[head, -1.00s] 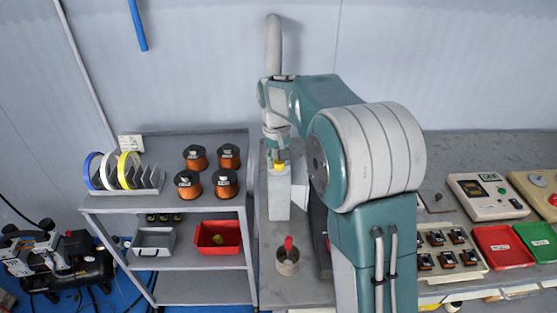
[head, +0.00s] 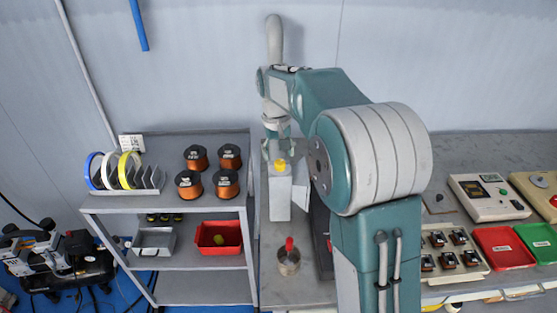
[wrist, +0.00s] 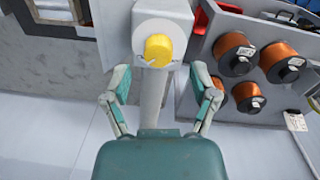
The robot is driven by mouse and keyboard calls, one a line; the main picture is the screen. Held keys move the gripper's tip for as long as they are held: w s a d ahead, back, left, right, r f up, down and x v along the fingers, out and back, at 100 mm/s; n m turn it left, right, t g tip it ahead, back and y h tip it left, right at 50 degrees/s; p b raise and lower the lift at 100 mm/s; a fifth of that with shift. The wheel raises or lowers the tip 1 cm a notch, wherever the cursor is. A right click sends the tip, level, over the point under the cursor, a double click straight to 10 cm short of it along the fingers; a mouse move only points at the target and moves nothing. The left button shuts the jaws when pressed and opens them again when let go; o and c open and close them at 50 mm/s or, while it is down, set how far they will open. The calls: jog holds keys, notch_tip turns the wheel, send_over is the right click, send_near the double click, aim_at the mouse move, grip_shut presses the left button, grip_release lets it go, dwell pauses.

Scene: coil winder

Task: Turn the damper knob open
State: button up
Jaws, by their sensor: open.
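The damper knob is a yellow round knob (wrist: 158,48) on the end of a light grey box (wrist: 163,22) in the wrist view. A small pale mark shows at its lower left edge. In the head view the knob (head: 280,165) sits at the top of the upright grey box (head: 280,197), below the bent grey pipe. My gripper (wrist: 161,76) is open, its fingers spread to either side and short of the knob, with nothing between them. In the head view my gripper (head: 277,147) is just above the knob in the picture, apart from it.
A shelf (head: 150,203) with copper coils (head: 189,183) and coloured rings stands left. A metal cup (head: 288,262) with a red-handled item is on the bench in front. A control box (head: 490,198) and red and green trays are right. My arm hides part of the bench.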

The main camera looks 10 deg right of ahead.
aim_at(276, 162)
notch_tip(276, 162, up, 9)
jog(key=shift+a, duration=0.3)
